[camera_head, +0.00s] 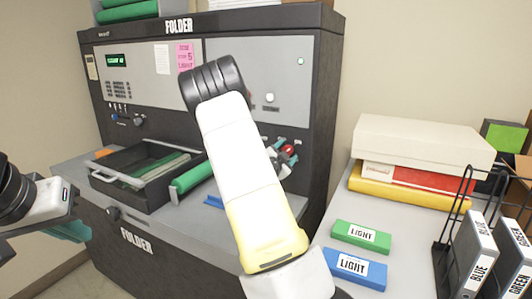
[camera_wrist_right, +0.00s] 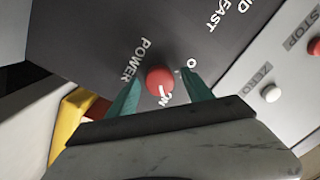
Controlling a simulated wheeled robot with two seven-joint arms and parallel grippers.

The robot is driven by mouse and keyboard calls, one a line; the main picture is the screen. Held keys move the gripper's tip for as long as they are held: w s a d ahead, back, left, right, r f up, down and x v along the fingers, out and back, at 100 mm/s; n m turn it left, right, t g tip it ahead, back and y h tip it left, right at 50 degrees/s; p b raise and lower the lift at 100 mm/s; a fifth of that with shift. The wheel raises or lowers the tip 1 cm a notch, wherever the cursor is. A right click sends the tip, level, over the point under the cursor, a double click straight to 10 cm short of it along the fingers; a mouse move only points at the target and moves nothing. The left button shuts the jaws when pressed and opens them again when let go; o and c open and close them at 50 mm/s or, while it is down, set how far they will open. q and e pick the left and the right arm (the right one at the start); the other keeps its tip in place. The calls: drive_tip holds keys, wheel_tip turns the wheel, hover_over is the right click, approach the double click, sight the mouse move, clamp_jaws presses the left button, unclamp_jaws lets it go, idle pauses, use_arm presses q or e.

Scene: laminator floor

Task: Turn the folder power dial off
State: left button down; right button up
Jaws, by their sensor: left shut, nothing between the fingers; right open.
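The red power dial (camera_wrist_right: 160,80) sits on a dark panel in the right wrist view, beside the word POWER. Its white mark points toward the ON label, and the O label is at its upper right. My right gripper (camera_wrist_right: 162,97) is open, with one teal finger on each side of the dial; I cannot tell whether they touch it. My left gripper (camera_head: 72,231) is shut and empty, in front of the folder's lower left.
A white button (camera_wrist_right: 271,93) and red STOP button (camera_wrist_right: 314,47) are nearby.

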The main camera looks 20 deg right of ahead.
drive_tip(key=shift+c, duration=0.5)
clamp_jaws()
drive_tip(key=shift+n, duration=0.4)
drive_tip(key=n, duration=1.6)
drive_tip(key=shift+w+a+g, duration=0.15)
drive_tip(key=shift+w+g, duration=0.05)
drive_tip(key=shift+g, duration=0.2)
drive_tip(key=shift+n, duration=0.5)
